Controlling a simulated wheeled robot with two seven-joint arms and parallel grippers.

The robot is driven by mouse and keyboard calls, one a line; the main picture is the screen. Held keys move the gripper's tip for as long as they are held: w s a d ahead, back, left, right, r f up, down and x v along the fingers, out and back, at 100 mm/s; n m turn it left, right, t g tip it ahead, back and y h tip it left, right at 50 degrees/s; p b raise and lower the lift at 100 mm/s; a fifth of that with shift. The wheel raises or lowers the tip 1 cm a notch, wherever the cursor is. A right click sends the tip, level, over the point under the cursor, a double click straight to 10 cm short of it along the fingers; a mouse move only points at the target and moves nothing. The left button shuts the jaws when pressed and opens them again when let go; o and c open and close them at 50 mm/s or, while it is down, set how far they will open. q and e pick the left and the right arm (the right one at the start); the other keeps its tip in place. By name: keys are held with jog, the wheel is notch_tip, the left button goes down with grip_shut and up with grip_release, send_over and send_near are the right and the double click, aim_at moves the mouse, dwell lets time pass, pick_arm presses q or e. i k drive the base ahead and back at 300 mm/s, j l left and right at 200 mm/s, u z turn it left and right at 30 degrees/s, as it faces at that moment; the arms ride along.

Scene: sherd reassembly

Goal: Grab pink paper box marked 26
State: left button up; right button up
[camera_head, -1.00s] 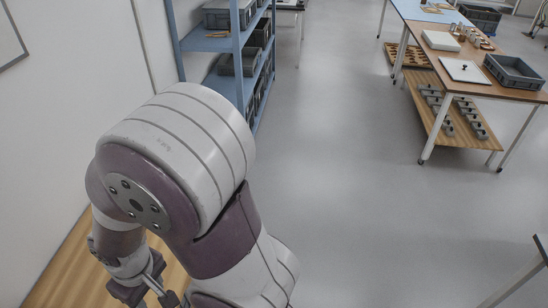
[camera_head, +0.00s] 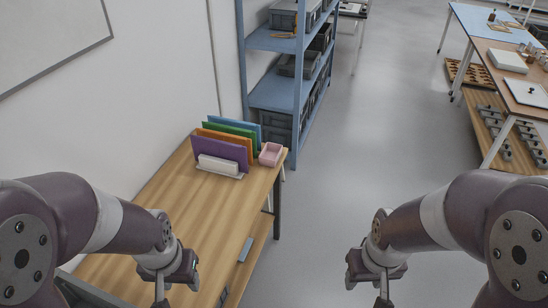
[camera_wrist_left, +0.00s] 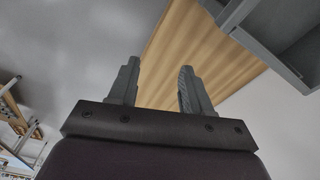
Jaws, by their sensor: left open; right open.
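A small open pink box (camera_head: 270,154) stands on the wooden table (camera_head: 190,205) at its far right corner, beside a rack of coloured folders. No number on it can be read from here. My left gripper (camera_head: 160,300) is low in the head view, near the table's front part and well short of the box. In the left wrist view its two fingers (camera_wrist_left: 157,85) are apart with nothing between them. My right gripper (camera_head: 383,302) is at the bottom of the head view over the floor, its fingertips cut off by the frame edge. No object shows at it.
Purple, orange, green and blue folders (camera_head: 222,145) stand upright left of the box, with a white block (camera_head: 218,165) before them. A blue shelf (camera_head: 285,95) with grey bins is behind. Another worktable (camera_head: 510,85) is at right. Open floor lies between.

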aim_at(269, 156)
jog(key=i+l, duration=0.2)
jog(key=i, duration=0.25)
jog(key=i+l, duration=0.25)
jog(key=i, duration=0.2)
jog(key=i+l+u, duration=0.1)
jog(key=i, duration=0.35)
jog(key=i+l, duration=0.35)
jog(key=i, duration=0.05)
